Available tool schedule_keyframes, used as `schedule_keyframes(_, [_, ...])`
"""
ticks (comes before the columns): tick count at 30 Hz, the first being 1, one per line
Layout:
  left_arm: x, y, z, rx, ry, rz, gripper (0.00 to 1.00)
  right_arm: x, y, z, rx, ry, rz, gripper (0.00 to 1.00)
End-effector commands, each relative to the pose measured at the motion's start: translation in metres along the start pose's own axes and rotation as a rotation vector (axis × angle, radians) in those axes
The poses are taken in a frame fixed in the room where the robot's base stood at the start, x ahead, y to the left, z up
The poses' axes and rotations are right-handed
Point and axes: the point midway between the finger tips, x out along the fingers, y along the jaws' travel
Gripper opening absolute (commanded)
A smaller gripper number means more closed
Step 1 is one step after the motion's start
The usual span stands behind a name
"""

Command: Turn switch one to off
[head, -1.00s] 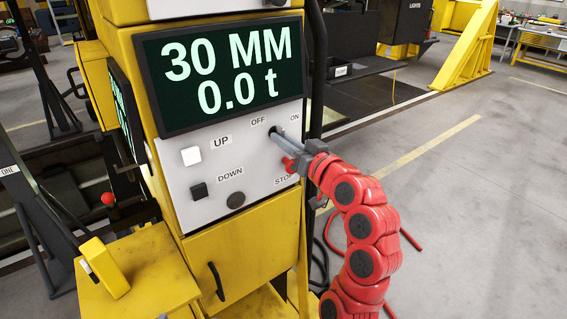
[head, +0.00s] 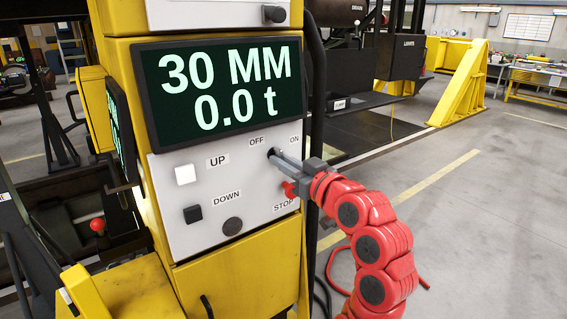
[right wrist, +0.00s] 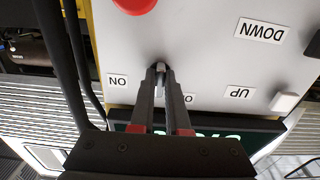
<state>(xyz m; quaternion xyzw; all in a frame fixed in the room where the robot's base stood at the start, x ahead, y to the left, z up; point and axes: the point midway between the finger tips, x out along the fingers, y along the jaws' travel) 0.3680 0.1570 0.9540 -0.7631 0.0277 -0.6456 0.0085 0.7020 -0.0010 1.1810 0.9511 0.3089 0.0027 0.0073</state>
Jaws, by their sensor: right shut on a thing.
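The switch (right wrist: 160,67) is a small dark knob on the light grey panel (head: 255,190) of the yellow column, between the OFF and ON labels. In the head view the fingertips mostly hide it. My right gripper (head: 275,157) reaches it from the right and is shut on it; in the right wrist view both fingertips (right wrist: 159,74) close around the knob. The OFF label is partly covered by a finger in that view. Which way the knob points I cannot tell. My left gripper is not in view.
The display (head: 222,88) above reads 30 MM and 0.0 t. A red STOP button (head: 290,188) sits just below my right gripper. A white UP button (head: 185,175) and a black DOWN button (head: 192,214) are to the left. Open floor lies to the right.

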Motion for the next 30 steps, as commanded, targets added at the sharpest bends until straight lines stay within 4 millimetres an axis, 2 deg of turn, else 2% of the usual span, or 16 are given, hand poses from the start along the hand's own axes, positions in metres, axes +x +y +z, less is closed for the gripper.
schedule_keyframes(1, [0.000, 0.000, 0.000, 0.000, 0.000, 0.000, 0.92, 0.000, 0.000, 0.002, 0.000, -0.004, -0.001, 0.15])
schedule_keyframes(6, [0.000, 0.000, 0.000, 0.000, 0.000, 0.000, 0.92, 0.000, 0.000, 0.001, 0.000, -0.003, 0.000, 0.44])
schedule_keyframes(17, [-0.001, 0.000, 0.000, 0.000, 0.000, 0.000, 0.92, -0.004, 0.000, 0.001, 0.001, 0.000, 0.000, 0.44])
schedule_keyframes(20, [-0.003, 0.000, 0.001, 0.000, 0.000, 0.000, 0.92, -0.016, 0.001, 0.001, 0.001, -0.001, 0.000, 0.44])
schedule_keyframes(23, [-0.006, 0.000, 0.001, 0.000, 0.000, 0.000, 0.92, -0.036, 0.001, 0.001, 0.000, 0.004, 0.003, 0.44])
schedule_keyframes(29, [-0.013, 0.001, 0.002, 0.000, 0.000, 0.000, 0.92, -0.090, 0.002, 0.002, 0.000, 0.004, 0.005, 0.44])
schedule_keyframes(30, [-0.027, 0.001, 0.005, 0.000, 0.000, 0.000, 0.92, -0.101, 0.003, 0.007, -0.003, 0.007, 0.007, 0.44])
